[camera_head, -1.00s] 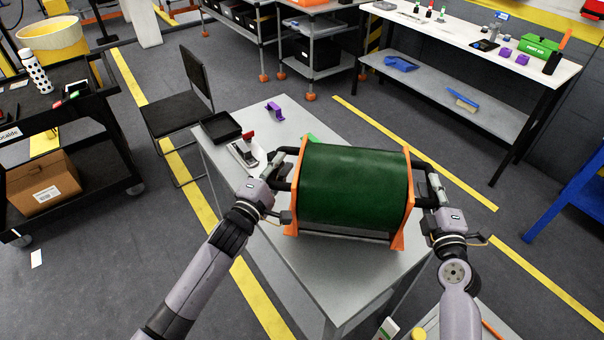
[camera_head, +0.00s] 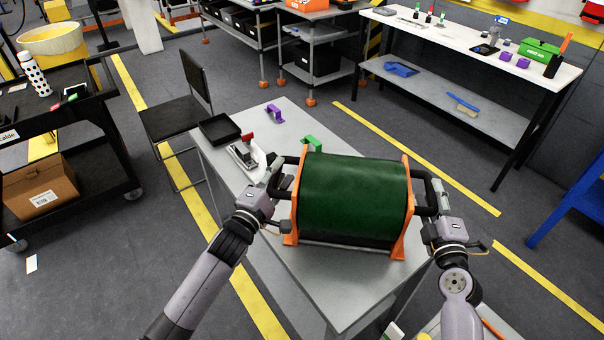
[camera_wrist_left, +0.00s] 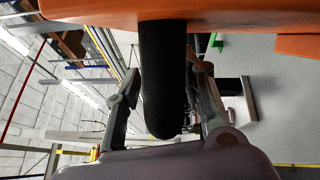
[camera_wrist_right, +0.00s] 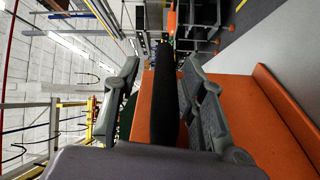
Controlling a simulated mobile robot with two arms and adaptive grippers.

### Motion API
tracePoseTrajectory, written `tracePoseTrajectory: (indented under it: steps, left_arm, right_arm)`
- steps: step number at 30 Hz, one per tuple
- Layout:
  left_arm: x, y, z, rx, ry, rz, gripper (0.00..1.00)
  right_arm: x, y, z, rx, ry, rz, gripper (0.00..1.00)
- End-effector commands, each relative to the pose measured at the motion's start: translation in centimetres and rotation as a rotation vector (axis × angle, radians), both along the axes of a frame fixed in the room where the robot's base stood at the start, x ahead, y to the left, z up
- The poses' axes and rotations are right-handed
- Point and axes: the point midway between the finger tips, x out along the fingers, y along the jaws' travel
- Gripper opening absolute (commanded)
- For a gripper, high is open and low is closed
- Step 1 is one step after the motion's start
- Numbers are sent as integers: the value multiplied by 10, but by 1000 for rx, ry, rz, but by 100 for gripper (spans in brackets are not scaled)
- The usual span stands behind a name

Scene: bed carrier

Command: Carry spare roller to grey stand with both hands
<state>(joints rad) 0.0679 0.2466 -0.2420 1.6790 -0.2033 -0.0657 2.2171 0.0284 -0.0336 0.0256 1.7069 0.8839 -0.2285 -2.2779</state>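The spare roller, a dark green drum (camera_head: 352,198) with orange end plates and black side handles, sits upright on a grey-topped stand (camera_head: 345,302). My left gripper (camera_head: 276,178) is at the left handle. In the left wrist view the black handle (camera_wrist_left: 162,80) lies between its spread fingers, with a clear gap on one side. My right gripper (camera_head: 437,205) is at the right handle. In the right wrist view the handle (camera_wrist_right: 165,95) lies between its parted fingers, with a gap on one side. The roller's underside is mostly hidden.
A black tray (camera_head: 220,129), a small metal device (camera_head: 243,156), a green block (camera_head: 312,143) and a purple bracket (camera_head: 274,113) are on the stand's far part. A black chair (camera_head: 182,110) stands left. A white workbench (camera_head: 465,42) is at the back right.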

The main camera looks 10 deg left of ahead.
Motion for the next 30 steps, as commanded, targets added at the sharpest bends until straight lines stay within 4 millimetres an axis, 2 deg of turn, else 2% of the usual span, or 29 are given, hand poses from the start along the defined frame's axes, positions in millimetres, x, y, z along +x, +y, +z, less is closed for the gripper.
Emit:
tracePoseTrajectory:
  steps: [5, 8, 11, 21, 25, 30]
  left_arm:
    - [-1, 0, 0, -1, 0, -1, 37]
    - [-8, 2, -2, -1, 2, 0, 37]
    - [-23, 5, -3, 0, 3, -1, 37]
    - [-92, 22, -6, 0, 3, 0, 37]
    - [-108, 25, -7, -1, 2, 0, 37]
    - [-116, 28, -7, 1, 0, 0, 37]
  right_arm:
    - [0, 1, 0, 1, 1, 1, 38]
    - [0, 1, 0, 1, 1, 1, 38]
    - [0, 1, 0, 1, 1, 1, 38]
    - [0, 1, 0, 1, 1, 1, 38]
    - [0, 1, 0, 1, 1, 1, 38]
    - [-4, 0, -1, -1, 2, 1, 38]
